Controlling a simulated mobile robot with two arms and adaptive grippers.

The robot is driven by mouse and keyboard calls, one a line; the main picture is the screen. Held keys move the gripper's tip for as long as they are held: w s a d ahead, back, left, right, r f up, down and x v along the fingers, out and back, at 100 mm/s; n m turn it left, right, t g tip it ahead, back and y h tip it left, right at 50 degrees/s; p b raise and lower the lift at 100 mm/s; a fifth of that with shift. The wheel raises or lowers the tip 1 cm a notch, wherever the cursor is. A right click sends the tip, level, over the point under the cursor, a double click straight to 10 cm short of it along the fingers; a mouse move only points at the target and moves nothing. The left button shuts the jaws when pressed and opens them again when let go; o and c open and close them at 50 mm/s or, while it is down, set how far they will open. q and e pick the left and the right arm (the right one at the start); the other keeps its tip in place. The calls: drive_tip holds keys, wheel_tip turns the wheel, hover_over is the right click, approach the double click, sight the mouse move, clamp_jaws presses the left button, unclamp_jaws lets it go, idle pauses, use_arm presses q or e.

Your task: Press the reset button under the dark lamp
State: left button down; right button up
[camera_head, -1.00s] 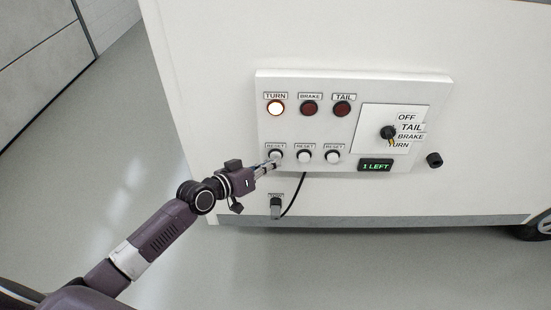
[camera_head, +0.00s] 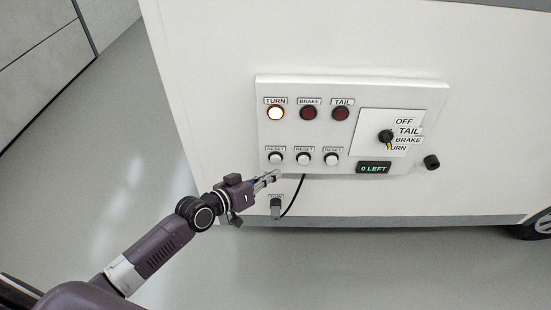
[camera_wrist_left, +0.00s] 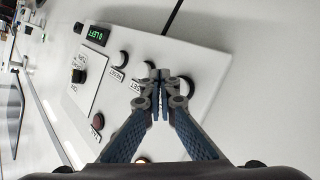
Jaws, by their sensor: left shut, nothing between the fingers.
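A white panel (camera_head: 428,100) on a vehicle side carries three lamps. The TURN lamp (camera_head: 275,112) glows; the BRAKE lamp (camera_head: 308,113) and TAIL lamp (camera_head: 340,113) are dark red. Below them sit white round buttons: the left reset button (camera_head: 275,158), middle reset button (camera_head: 303,159) and right reset button (camera_head: 331,160). My left gripper (camera_head: 273,176) is shut and empty, its tips just below the left button, apparently apart from it. In the left wrist view its closed fingertips (camera_wrist_left: 160,78) cover part of the button row. My right gripper is out of view.
A selector knob (camera_head: 385,136) has its yellow mark towards TURN. The display (camera_head: 374,168) reads "0 LEFT". A black knob (camera_head: 432,162) sticks out to the right. A socket (camera_head: 277,206) with a black cable (camera_head: 294,197) lies below the panel. The floor is clear.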

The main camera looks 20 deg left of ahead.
use_arm(q)
drive_tip(key=s, duration=0.1)
drive_tip(key=s+d+p, duration=0.1)
drive_tip(key=s, duration=0.1)
drive_tip(key=shift+a, duration=0.1)
idle(0.8)
